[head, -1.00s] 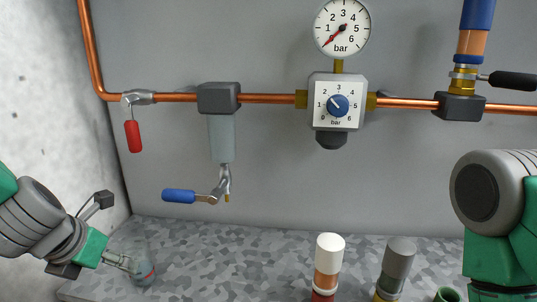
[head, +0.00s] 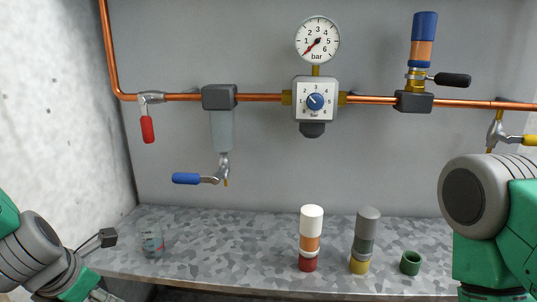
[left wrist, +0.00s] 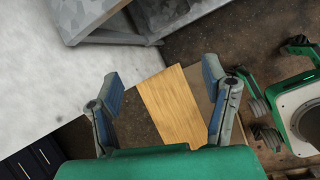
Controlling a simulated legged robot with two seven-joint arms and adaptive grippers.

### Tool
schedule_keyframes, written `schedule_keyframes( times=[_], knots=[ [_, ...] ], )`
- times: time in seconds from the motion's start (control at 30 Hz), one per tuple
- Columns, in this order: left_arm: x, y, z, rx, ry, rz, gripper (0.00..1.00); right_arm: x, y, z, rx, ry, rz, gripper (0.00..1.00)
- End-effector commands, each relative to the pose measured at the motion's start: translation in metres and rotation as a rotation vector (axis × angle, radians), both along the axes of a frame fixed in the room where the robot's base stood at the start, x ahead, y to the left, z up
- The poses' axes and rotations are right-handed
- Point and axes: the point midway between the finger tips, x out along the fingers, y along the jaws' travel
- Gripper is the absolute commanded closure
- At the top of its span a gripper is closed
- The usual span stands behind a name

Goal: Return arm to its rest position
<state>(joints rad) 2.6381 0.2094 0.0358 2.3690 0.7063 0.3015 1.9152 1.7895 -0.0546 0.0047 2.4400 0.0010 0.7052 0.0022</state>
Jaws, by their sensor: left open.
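My left gripper (left wrist: 163,85) is open in the left wrist view, its two blue-grey fingers apart with nothing between them. Behind the gap lie a wooden board and dark floor. A clear cup (head: 152,242) stands on the grey speckled bench (head: 230,255), apart from the left arm. My right arm shows at the right of the head view, but its gripper is out of frame.
A white-orange-red cylinder (head: 311,238), a grey-yellow cylinder (head: 365,240) and a small green cup (head: 410,262) stand on the bench. A copper pipe (head: 265,97) with valves and a gauge (head: 317,40) runs along the wall. The wooden board (left wrist: 172,105) lies below the left gripper.

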Motion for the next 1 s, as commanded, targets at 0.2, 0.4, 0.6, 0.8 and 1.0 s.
schedule_keyframes(
  times=[0.2, 0.4, 0.6, 0.8, 1.0],
  knots=[
    [-0.022, 0.003, -0.042, 0.191, 0.090, -0.315, 0.32, -0.001, 0.000, 0.000, 0.000, 0.001, 0.000, 0.60],
    [-0.052, 0.004, -0.096, 0.404, 0.208, -0.778, 0.32, -0.001, 0.000, 0.000, 0.000, 0.001, 0.000, 0.60],
    [-0.117, -0.005, -0.172, 0.622, 0.336, -1.573, 0.32, -0.001, 0.000, 0.000, 0.000, 0.001, 0.000, 0.60],
    [-0.187, -0.024, -0.225, 0.707, 0.298, -2.316, 0.32, -0.001, 0.000, 0.000, 0.000, 0.001, 0.000, 0.60],
    [-0.224, -0.036, -0.245, 0.721, 0.195, -2.683, 0.32, -0.001, 0.000, 0.000, 0.000, 0.001, 0.000, 0.60]
  ],
)
